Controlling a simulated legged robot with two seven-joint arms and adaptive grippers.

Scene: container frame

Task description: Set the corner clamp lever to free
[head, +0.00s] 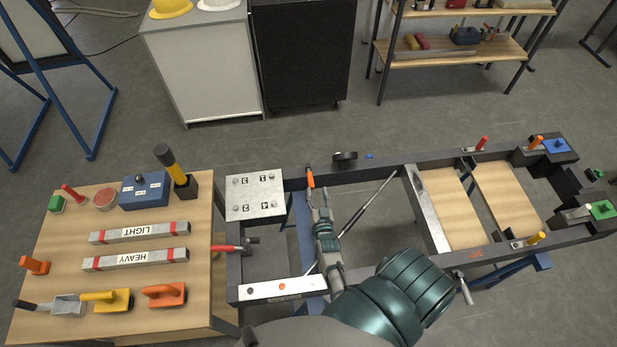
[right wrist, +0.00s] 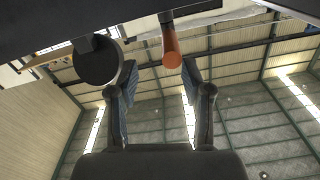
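An orange lever handle (head: 310,177) stands on the far beam of the dark container frame (head: 385,165). It also shows in the right wrist view, where the orange handle (right wrist: 172,50) hangs near the fingertips, closer to the right finger. My right gripper (head: 320,192) reaches across the frame from below, just short of this handle. Its two fingers stand apart in the right wrist view (right wrist: 160,72), with nothing held between them. Other levers on the frame are red (head: 482,143), orange (head: 537,142) and yellow (head: 537,238). I cannot read any lever marking. My left gripper is out of view.
A black round knob (head: 345,156) sits right of the orange handle; it looms beside the left finger (right wrist: 97,62). A numbered metal plate (head: 255,196) lies to the left. A thin dark rod (head: 368,205) slants nearby. A wooden table (head: 60,235) with tools stands left.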

